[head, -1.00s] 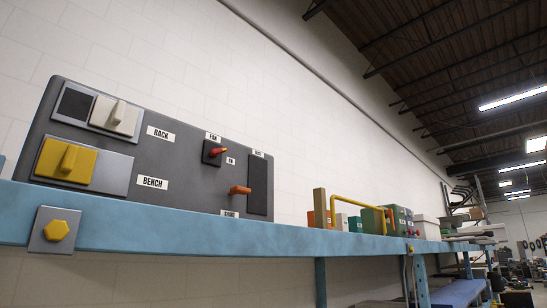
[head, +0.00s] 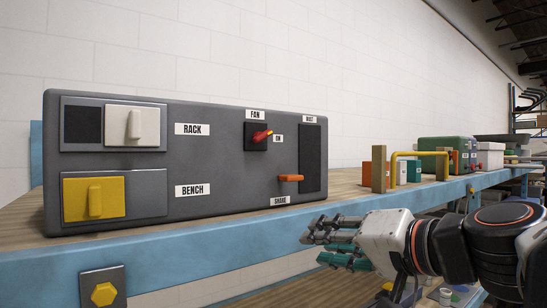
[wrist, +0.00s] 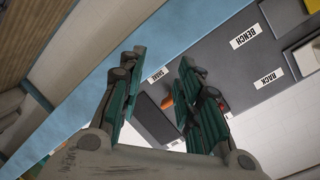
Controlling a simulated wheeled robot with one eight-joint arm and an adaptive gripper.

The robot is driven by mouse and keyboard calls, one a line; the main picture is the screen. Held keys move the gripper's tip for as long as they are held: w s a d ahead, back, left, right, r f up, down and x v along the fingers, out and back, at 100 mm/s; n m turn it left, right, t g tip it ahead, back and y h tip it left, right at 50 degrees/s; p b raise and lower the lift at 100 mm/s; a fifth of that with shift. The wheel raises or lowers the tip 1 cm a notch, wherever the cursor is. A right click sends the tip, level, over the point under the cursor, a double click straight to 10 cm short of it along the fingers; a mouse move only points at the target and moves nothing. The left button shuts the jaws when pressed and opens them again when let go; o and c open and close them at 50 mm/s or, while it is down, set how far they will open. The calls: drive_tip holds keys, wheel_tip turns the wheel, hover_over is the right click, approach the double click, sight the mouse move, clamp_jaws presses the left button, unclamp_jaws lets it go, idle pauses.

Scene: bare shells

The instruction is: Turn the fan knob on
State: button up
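The grey control panel (head: 230,200) stands on the wooden shelf. Its fan knob (head: 262,135) is a red lever with a yellow mark on a black square plate, below the FAN label. The lever points right and slightly up, towards the side with the ON label (head: 278,139). My gripper (head: 322,242) is in front of the shelf edge, below and right of the knob, touching nothing. In the wrist view my gripper (wrist: 160,68) has its fingers well apart with nothing held. There a bit of the red knob (wrist: 224,105) shows past the right finger, partly hidden.
An orange SHAKE lever (head: 291,178) and a dark vertical slot (head: 310,157) sit right of the knob. A white RACK switch (head: 132,125) and yellow BENCH switch (head: 94,198) are at left. A yellow bar frame (head: 420,155) and small boxes stand further right. The blue shelf edge (head: 180,250) runs below.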

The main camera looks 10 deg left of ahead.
drive_tip(key=m+t+y+p, duration=0.1)
drive_tip(key=m+y+p, duration=0.1)
drive_tip(key=p, duration=0.4)
approach(265, 136)
drive_tip(key=v, duration=0.4)
drive_tip(key=p+x, duration=0.3)
drive_tip(key=x, duration=1)
drive_tip(key=shift+w+a, duration=0.15)
drive_tip(key=shift+a, duration=0.1)
drive_tip(key=shift+t, duration=0.3)
clamp_jaws()
